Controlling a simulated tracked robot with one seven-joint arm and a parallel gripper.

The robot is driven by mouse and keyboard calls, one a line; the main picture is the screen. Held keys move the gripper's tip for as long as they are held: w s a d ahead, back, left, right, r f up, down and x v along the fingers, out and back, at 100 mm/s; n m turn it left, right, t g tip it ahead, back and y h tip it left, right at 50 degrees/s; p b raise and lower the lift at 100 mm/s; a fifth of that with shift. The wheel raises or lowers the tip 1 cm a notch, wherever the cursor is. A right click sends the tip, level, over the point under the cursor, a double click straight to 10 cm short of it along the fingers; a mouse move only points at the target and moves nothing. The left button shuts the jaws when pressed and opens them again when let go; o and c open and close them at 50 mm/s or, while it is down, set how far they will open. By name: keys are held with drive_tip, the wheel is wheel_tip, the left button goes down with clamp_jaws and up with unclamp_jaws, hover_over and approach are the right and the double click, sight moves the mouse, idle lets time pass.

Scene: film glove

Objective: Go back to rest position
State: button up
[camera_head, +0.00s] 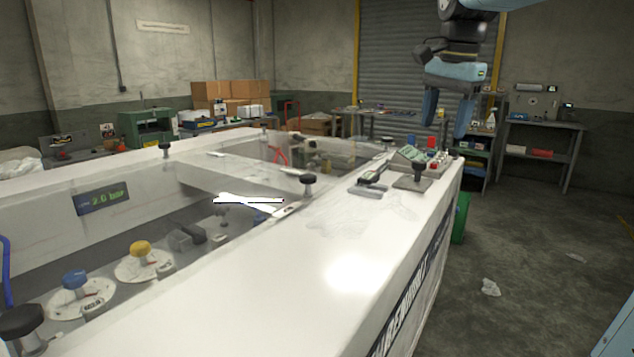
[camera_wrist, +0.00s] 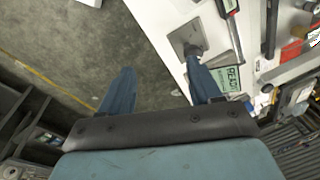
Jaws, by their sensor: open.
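My gripper (camera_head: 448,115) is at the upper right of the head view, in the air above the far right end of the white bench. Its two blue fingers point down and stand apart with nothing between them. In the wrist view my gripper (camera_wrist: 162,92) is also open and empty. One finger is over the grey floor and the other is close to the bench edge in the picture. I cannot tell if it touches anything there.
The white bench (camera_head: 330,260) has a recessed clear-covered box with yellow (camera_head: 140,248) and blue (camera_head: 75,280) knobs. A black-knobbed plate (camera_head: 416,178) and a green display (camera_wrist: 229,79) are near my gripper. Shelves (camera_head: 540,135) stand behind. Floor at right is mostly clear.

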drive_tip(key=s+a+f+n+t, duration=0.1)
drive_tip(key=s+f+n+t, duration=0.2)
drive_tip(key=s+f+n, duration=0.7)
drive_tip(key=s+f, duration=0.6)
drive_tip(key=s, duration=0.2)
drive_tip(key=shift+s+f+n+t, duration=0.15)
drive_tip(key=shift+s+n+t, duration=0.15)
drive_tip(key=shift+s+t, duration=0.1)
drive_tip(key=shift+c, duration=0.3)
